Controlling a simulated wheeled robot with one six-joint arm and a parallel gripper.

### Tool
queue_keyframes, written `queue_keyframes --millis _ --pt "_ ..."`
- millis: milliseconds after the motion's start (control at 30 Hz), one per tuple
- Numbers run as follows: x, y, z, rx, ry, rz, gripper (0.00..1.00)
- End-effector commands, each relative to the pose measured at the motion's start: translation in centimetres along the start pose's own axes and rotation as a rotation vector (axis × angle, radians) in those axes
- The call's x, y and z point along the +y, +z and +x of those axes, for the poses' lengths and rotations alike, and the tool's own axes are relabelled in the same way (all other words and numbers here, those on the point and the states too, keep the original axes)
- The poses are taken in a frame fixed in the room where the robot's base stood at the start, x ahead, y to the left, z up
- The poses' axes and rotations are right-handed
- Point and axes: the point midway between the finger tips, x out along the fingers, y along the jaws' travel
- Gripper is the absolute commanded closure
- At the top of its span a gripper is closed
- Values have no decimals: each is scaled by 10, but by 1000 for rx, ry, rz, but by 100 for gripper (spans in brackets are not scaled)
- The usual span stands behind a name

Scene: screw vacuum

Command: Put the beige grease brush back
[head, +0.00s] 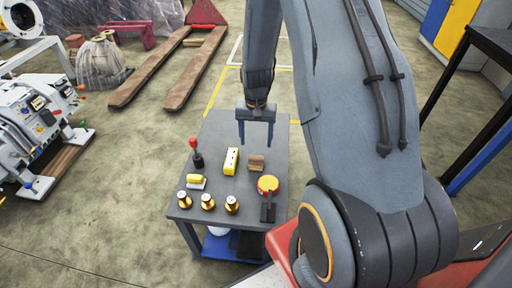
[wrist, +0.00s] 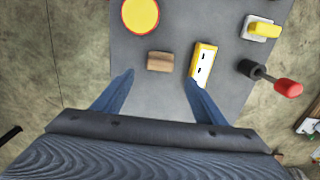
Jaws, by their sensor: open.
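A small tan-brown block, which looks like the beige grease brush (head: 256,163), lies on the grey table (head: 222,131). In the wrist view the brush (wrist: 160,61) lies just beyond my fingertips, about midway between them. My gripper (head: 256,136) points down over the far part of the table, with its blue fingers apart and nothing between them. In the wrist view my gripper (wrist: 160,79) is also spread and empty. I cannot make out bristles on the brush.
A yellow-and-white box (head: 231,161) lies close left of the brush. A red-yellow round thing (head: 268,184) with a black handle is nearer. A red-topped black knob (head: 195,152), a yellow block (head: 194,179) and three brass pieces (head: 207,202) stand left. The far table end is clear.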

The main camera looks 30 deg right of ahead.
Motion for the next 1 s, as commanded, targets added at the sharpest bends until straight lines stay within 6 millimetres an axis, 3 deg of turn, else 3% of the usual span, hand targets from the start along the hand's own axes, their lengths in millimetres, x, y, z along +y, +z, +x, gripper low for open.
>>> queue_keyframes --millis 167,367,700,1000 --pt "0 2 -15 0 0 -5 35" --pt "1 21 -58 5 -2 -62 35" --pt "13 90 -149 6 -4 -217 35" --pt "33 162 -203 6 -5 -352 35"
